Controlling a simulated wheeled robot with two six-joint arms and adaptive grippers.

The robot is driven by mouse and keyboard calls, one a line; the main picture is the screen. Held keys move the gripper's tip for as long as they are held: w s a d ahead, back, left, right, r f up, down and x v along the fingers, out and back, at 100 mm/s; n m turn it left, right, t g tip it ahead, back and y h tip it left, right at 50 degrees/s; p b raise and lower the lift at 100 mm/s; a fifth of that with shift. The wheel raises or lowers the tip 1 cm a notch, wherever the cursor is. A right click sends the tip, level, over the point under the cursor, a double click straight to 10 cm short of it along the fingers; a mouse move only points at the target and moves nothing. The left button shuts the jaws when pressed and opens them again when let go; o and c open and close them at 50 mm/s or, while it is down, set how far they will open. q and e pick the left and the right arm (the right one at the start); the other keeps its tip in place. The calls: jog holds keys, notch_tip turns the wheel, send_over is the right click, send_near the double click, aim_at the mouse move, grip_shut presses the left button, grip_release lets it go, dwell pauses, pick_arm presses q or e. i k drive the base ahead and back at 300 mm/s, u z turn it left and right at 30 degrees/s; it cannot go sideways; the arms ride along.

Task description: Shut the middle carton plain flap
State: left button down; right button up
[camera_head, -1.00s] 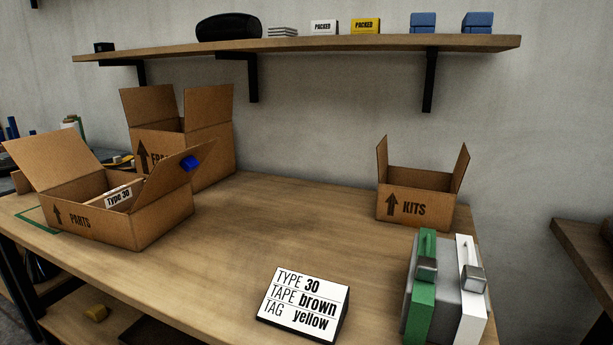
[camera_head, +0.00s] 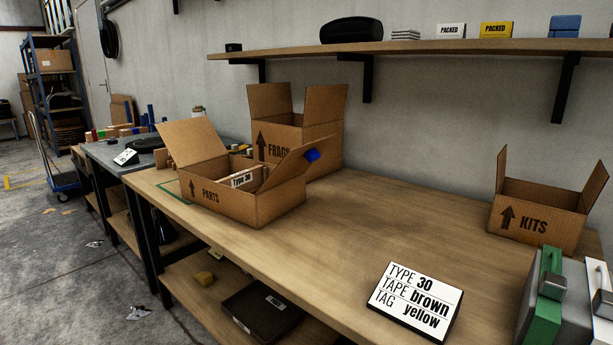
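Three open brown cartons stand on the wooden bench. The PARTS carton (camera_head: 240,202) is at the front left, with a plain flap (camera_head: 188,149) tilted up and out on its left. Its right flap (camera_head: 295,166) is raised and has a blue piece (camera_head: 312,155) on its corner. A "Type 30" box (camera_head: 243,179) lies inside. The FRAGILE carton (camera_head: 325,144) stands behind it, with two plain flaps (camera_head: 270,100) (camera_head: 326,105) upright. The KITS carton (camera_head: 533,221) is at the right, with two raised side flaps (camera_head: 501,170) (camera_head: 594,188). Neither gripper is in view.
A sign (camera_head: 415,301) reading type 30, tape brown, tag yellow stands at the bench front. Grey, green and white equipment (camera_head: 567,300) is at the right. A wall shelf (camera_head: 420,48) hangs above. The bench middle (camera_head: 400,215) is clear. A side table (camera_head: 110,152) is at left.

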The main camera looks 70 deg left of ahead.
aim_at(296, 161)
jog(key=k, duration=0.35)
jog(key=u, duration=0.85)
